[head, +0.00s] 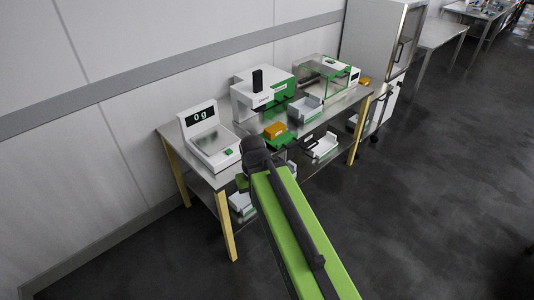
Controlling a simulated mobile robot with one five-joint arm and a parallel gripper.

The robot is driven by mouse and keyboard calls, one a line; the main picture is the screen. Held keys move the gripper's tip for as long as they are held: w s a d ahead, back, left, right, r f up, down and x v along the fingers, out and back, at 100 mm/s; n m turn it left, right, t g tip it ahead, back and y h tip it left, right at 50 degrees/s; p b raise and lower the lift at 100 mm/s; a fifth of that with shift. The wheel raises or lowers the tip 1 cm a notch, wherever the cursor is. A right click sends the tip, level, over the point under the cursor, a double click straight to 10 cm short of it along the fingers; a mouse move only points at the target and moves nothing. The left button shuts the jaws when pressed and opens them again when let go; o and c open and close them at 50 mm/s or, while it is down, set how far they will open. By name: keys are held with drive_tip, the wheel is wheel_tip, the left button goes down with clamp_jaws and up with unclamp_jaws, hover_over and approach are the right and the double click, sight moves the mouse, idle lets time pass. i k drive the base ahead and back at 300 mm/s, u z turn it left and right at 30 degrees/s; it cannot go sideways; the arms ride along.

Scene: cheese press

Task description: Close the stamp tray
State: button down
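A white and green press-like machine (262,92) with a black block on top stands at the back middle of the steel table. A dark green part, possibly the stamp tray (268,107), shows low at its front; I cannot tell how far it sticks out. An orange block (275,130) is in front of the machine, with green under or beside it. My green arm reaches up from the bottom of the picture to the table's front edge. My gripper (252,158) is at its dark end, short of the machine. Its fingers are not clear, and I see nothing held.
A scale (208,138) reading "0 g" stands on the table's left. A grey-white tray (306,108) and a green-framed clear box (322,78) are to the right. White trays (322,145) lie on the lower shelf. The floor in front is open; a tall steel cabinet (378,35) stands beyond.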

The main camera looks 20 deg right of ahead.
sight(281, 137)
drive_tip(key=u, duration=0.3)
drive_tip(key=i, duration=1)
